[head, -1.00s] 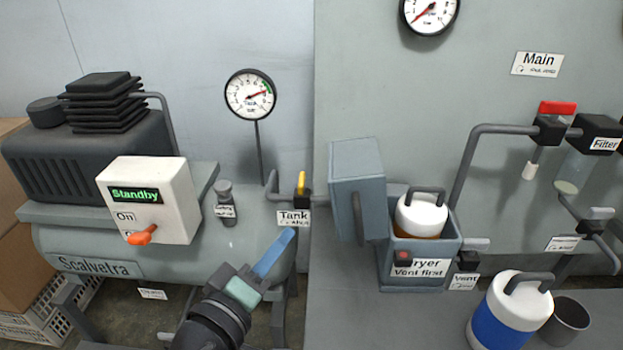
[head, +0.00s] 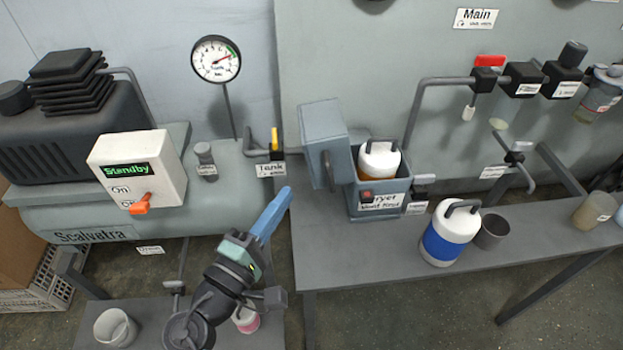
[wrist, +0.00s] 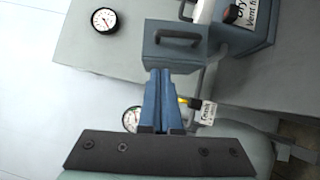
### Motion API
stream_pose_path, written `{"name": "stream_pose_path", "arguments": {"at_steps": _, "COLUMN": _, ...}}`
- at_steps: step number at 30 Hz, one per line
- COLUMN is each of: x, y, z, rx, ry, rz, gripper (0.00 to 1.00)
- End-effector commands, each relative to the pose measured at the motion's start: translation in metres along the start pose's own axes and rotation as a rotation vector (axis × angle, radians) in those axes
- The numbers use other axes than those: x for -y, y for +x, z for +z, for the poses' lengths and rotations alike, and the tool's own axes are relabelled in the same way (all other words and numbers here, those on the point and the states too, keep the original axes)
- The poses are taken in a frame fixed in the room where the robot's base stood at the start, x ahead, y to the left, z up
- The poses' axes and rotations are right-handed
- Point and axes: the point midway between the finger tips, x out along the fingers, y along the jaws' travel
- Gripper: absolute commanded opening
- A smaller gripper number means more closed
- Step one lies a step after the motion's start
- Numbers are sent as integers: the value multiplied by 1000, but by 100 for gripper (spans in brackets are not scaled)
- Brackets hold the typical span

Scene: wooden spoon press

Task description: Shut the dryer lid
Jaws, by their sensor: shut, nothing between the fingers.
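The dryer (head: 382,203) is a blue-grey box on the bench, labelled "Dryer, Vent first". Its lid (head: 322,129) stands open on the left side, upright, with a handle on it. A white-topped canister (head: 379,160) with a handle sits inside the dryer, amber at its lower part. My gripper (head: 284,194) has blue fingers, shut and empty, to the left of and below the lid, apart from it. In the wrist view the lid (wrist: 166,60) and its dark handle show just beyond the fingertips (wrist: 159,72), and the dryer (wrist: 245,35) is at top right.
A white and blue canister (head: 450,233) and a dark cup (head: 491,231) stand on the bench (head: 350,262) right of the dryer. The tank valve (head: 275,150) and its pipe are left of the lid. A control box (head: 137,172) reading "Standby" is at left.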

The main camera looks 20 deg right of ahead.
Motion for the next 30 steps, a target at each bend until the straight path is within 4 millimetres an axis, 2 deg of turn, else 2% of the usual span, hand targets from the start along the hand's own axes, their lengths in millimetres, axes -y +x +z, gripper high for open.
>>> {"name": "stream_pose_path", "arguments": {"at_steps": 1, "x": -1, "y": 13, "z": 1, "rx": 5, "ry": 1, "rz": 0, "gripper": 0}}
{"name": "stream_pose_path", "arguments": {"at_steps": 4, "x": -1, "y": 32, "z": 2, "rx": 5, "ry": 2, "rz": 0, "gripper": 0}}
{"name": "stream_pose_path", "arguments": {"at_steps": 9, "x": -1, "y": 48, "z": 21, "rx": 2, "ry": 0, "rz": -1, "gripper": 0}}
{"name": "stream_pose_path", "arguments": {"at_steps": 15, "x": 0, "y": 56, "z": 28, "rx": 1, "ry": 1, "rz": -1, "gripper": 0}}
{"name": "stream_pose_path", "arguments": {"at_steps": 30, "x": -3, "y": 57, "z": 30, "rx": 0, "ry": 16, "rz": -10, "gripper": 0}}
